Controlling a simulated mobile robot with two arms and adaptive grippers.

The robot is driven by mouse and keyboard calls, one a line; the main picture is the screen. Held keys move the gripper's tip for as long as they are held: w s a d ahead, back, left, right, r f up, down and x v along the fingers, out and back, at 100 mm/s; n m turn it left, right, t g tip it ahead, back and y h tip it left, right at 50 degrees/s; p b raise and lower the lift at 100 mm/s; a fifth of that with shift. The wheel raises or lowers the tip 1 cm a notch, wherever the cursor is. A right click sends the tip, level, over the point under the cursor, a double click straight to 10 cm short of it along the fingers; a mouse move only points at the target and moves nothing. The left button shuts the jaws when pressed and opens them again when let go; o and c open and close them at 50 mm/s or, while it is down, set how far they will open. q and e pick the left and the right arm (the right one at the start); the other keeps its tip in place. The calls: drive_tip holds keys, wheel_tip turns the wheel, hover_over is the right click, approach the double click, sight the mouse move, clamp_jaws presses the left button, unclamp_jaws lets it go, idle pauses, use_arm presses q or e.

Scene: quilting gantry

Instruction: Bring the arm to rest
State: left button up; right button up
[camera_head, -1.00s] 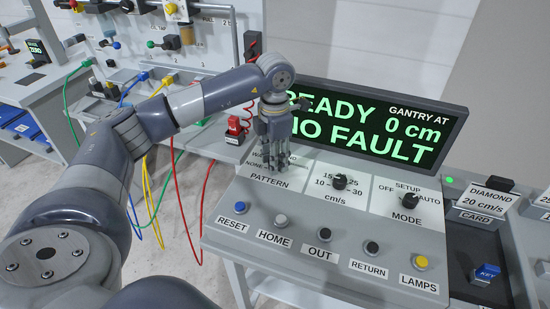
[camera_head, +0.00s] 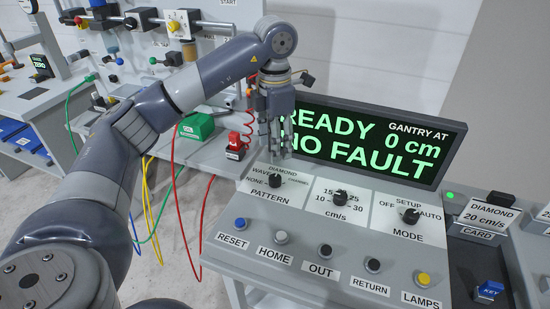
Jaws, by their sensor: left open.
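My left arm comes in from the left, and its left gripper (camera_head: 279,152) points down above the rear left of the control panel (camera_head: 300,225). The gripper is open and empty, just behind the pattern knob (camera_head: 276,181) and apart from it. It covers the left edge of the display (camera_head: 375,140), which reads READY, NO FAULT, GANTRY AT 0 cm. The speed knob (camera_head: 340,197) and mode knob (camera_head: 410,215) stand to the right. My right gripper is not in view.
The panel front has a row of buttons, among them the blue reset button (camera_head: 240,223) and yellow lamps button (camera_head: 423,279). A green box (camera_head: 197,126) and a red lockout piece (camera_head: 236,146) sit behind left. Coloured cables hang at left. A card reader (camera_head: 488,220) stands at right.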

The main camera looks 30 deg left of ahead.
use_arm(q)
drive_tip(key=shift+r, duration=0.85)
